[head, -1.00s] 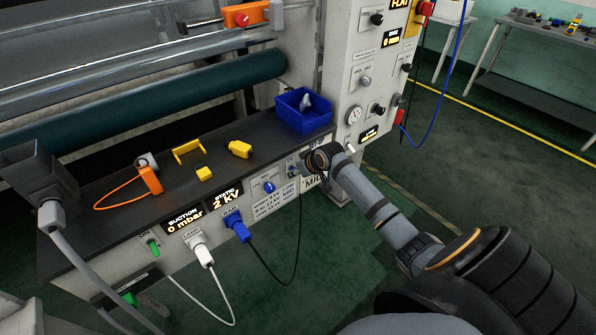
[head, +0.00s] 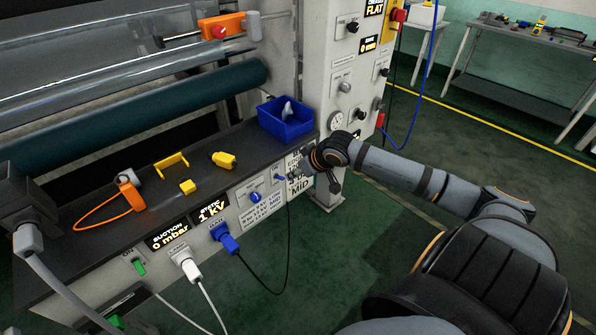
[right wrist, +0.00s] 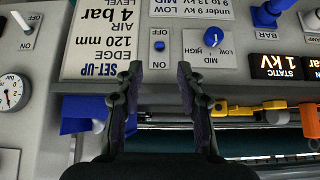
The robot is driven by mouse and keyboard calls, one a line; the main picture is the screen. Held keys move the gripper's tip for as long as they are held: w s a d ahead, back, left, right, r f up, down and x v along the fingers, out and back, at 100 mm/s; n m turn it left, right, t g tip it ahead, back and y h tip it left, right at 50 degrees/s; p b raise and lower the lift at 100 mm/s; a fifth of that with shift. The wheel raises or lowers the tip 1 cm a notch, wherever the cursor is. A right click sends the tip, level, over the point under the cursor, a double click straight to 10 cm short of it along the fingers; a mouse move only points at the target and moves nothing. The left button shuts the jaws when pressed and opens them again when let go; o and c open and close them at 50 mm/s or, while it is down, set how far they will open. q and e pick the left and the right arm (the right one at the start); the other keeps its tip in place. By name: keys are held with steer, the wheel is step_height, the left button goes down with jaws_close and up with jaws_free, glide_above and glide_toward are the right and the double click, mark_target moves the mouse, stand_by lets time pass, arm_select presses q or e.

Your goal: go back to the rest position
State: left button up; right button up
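My right gripper (head: 318,172) is beside the right end of the control panel, where its arm reaches in from the right. In the right wrist view its two fingers (right wrist: 158,100) stand apart with nothing between them. The panel face with its blue selector knob (right wrist: 213,37) and small blue switch (right wrist: 159,46) lies beyond the fingertips, apart from them as far as I can see. The knob also shows in the head view (head: 255,197). My left gripper is in neither view.
A blue bin (head: 286,122), yellow pieces (head: 222,159) and an orange tool (head: 131,195) with an orange cord sit on the dark ledge. A blue plug (head: 226,238) and white plug (head: 187,266) trail cables below. Green floor is open right of the machine.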

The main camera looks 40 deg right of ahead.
steer(key=shift+d, duration=0.1)
stand_by(0.6)
steer(key=s+d+f+m+h+p, duration=0.1)
steer(key=s+d+f, duration=0.1)
steer(key=d+f, duration=0.45)
steer(key=s+d+f+m+h+p, duration=0.15)
steer(key=d+f, duration=0.25)
steer(key=f, duration=0.6)
steer(key=s+f+g, duration=0.2)
steer(key=s+f, duration=0.6)
steer(key=f, duration=0.4)
steer(key=s+a+f+g+p, duration=0.1)
steer(key=s+a+f, duration=0.3)
steer(key=s+f, duration=0.35)
steer(key=s+a+f+g+p, duration=0.1)
steer(key=s+a+f+g, duration=0.1)
steer(key=s+a+f, duration=0.5)
steer(key=s+a+f+n, duration=0.1)
steer(key=s+a, duration=0.3)
steer(key=s, duration=0.4)
steer(key=s+a+f+n+g+y, duration=0.1)
steer(key=s+a+f, duration=0.2)
steer(key=s+a, duration=0.2)
steer(key=s, duration=0.3)
steer(key=shift+a+f+g+p, duration=0.15)
steer(key=shift+f+g+p, duration=0.05)
steer(key=shift+g+p, duration=0.1)
